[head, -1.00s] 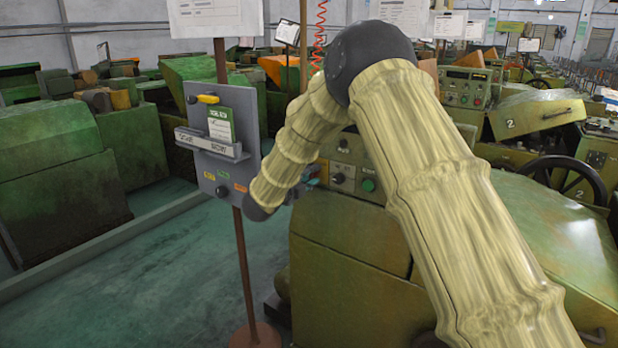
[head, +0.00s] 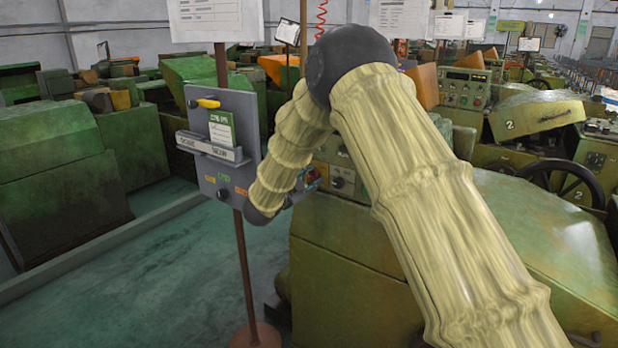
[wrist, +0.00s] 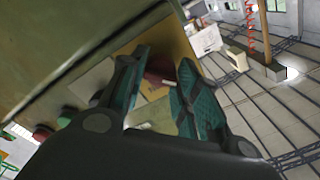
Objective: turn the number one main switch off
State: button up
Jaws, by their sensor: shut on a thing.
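My gripper (wrist: 163,60) shows in the wrist view with its two teal-padded fingers either side of a dark red handle (wrist: 160,69). The handle sits in front of a yellowish plate and looks like the main switch; the pads and fingers hide part of it, and I cannot read its position. In the head view my arm covers most of the machine's control panel (head: 334,152). A bit of red and teal shows at the gripper (head: 313,178), beside a black knob (head: 338,182) on the panel.
A grey board (head: 210,170) with a yellow-handled tool and labels stands on a brown post left of my arm. Green machines (head: 55,195) stand further left, and a machine marked 2 (head: 535,118) with a handwheel (head: 575,180) stands right. The floor at left is clear.

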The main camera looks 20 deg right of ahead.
jog(key=shift+f+n, duration=0.2)
jog(key=shift+n, duration=0.2)
jog(key=o, duration=1)
jog(key=shift+s+a+r, duration=0.1)
jog(key=v, duration=1.2)
